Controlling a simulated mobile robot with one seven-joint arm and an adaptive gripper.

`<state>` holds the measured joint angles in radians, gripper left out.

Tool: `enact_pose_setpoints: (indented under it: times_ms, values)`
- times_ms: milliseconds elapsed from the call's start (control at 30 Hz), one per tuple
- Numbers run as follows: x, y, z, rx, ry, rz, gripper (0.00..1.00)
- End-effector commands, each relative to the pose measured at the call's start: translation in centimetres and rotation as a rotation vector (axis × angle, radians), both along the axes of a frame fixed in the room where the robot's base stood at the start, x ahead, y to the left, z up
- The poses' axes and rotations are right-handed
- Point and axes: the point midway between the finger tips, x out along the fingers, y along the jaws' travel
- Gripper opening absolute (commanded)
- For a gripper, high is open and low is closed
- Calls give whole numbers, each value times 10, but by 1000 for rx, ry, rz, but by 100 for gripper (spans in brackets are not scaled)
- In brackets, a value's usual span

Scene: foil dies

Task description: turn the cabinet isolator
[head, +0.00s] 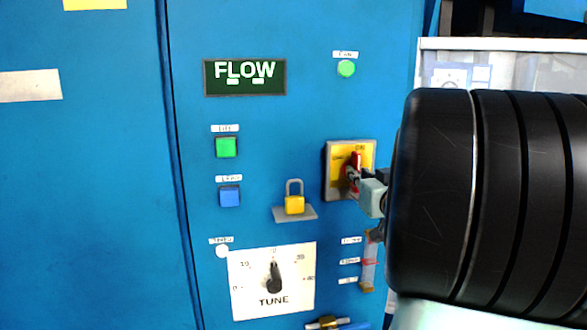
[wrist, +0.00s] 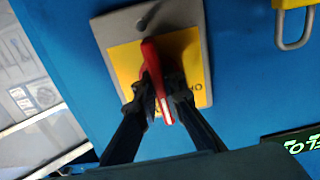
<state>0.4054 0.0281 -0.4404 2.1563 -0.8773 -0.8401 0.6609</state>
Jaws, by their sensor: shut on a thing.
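The cabinet isolator is a red handle (head: 356,166) on a yellow plate (head: 336,159) with a grey surround, on the blue cabinet front in the head view. An "ON" mark shows near the plate's top. In the wrist view the red handle (wrist: 151,62) stands out from the yellow plate (wrist: 193,50). My gripper (wrist: 157,88) is shut on the red handle, with one dark finger on each side of it. In the head view my gripper (head: 354,178) reaches the handle from the right. My arm hides part of the cabinet's right side.
A yellow padlock (head: 294,204) sits on a small grey shelf left of the isolator. A TUNE dial (head: 273,280), a green button (head: 226,147), a blue button (head: 229,196) and a FLOW display (head: 245,77) are on the panel. A gauge (head: 369,262) is below the isolator.

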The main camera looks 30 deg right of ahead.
Motion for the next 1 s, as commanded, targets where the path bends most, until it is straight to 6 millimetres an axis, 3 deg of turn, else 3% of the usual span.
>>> enact_pose_setpoints:
  times_ms: [633, 667, 800, 1000]
  values:
    - [0, 0, 0, 47, -11, 0, 0]
    - [0, 0, 0, 47, -11, 0, 12]
    - [0, 0, 0, 46, -11, 0, 27]
    - [0, 0, 0, 45, -11, 0, 27]
